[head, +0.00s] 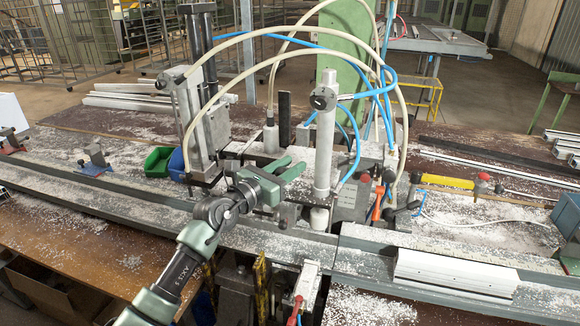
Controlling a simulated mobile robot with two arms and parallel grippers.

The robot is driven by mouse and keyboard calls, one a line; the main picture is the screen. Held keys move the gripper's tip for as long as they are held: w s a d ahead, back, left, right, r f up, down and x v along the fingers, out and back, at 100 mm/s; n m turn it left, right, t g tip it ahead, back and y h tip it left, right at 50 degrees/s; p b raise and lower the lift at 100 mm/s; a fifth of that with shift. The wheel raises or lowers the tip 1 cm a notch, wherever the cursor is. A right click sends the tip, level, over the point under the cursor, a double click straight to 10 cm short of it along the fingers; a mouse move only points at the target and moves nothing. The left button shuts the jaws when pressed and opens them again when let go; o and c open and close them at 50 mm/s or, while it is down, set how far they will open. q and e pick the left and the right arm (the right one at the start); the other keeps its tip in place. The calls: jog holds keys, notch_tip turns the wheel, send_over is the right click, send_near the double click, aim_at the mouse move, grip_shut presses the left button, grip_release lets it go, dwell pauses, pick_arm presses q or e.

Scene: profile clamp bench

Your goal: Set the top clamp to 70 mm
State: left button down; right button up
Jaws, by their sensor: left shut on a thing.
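The top clamp appears to be the upright pale grey cylinder (325,140) at the middle of the head view, with a dark round knob near its top and a light foot (319,218) below. My left gripper (292,168), with green fingers, is just left of the cylinder, level with its lower half. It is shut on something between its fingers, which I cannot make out. Whether the fingers touch the cylinder is unclear. No millimetre scale or reading is legible. My right gripper is out of view.
A second upright clamp unit (187,120) stands to the left. Pale hoses and blue hoses (384,85) arch around the clamps. A long metal rail (90,207) crosses the bench, with a white profile (455,273) at right. Green (157,161) and blue bins sit behind the arm.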

pick_arm(q)
notch_tip(320, 180, up, 4)
jog(key=p, duration=0.3)
jog(key=shift+p, duration=0.35)
jog(key=shift+w+a, duration=0.1)
jog(key=c, duration=1.1)
grip_release()
jog(key=shift+o, duration=0.2)
jog(key=shift+f, duration=0.1)
jog(key=shift+f, duration=0.15)
